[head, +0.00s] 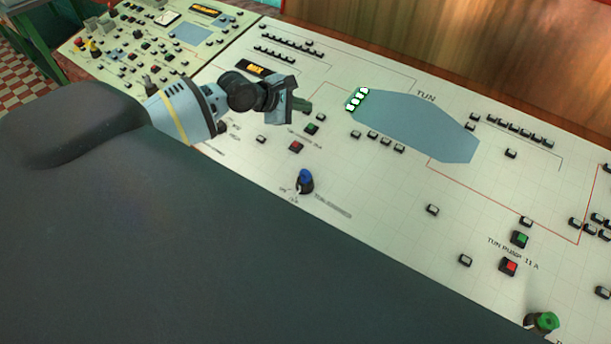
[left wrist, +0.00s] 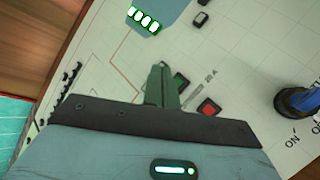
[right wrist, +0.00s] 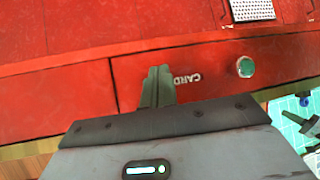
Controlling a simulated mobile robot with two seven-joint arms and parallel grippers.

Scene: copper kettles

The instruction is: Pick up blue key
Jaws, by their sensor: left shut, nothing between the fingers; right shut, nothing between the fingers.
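The blue key (head: 305,178) stands in a dark round switch on the pale control panel (head: 370,225), in the middle of the head view. It also shows at the right edge of the left wrist view (left wrist: 303,97), cut off by the frame. My left gripper (head: 303,104) is shut and empty above the panel, up and apart from the key, near a green and a red button. Its closed fingers show in the left wrist view (left wrist: 160,87). My right gripper (right wrist: 158,87) is shut and empty in front of a red surface marked "CARD"; it is not seen in the head view.
A green button (head: 312,128) and a red button (head: 296,147) sit between my left gripper and the key. A green key switch (head: 545,321) is at the lower right. A blue-grey tank shape (head: 420,125) lies on the panel. A brown wooden wall (head: 480,55) rises behind.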

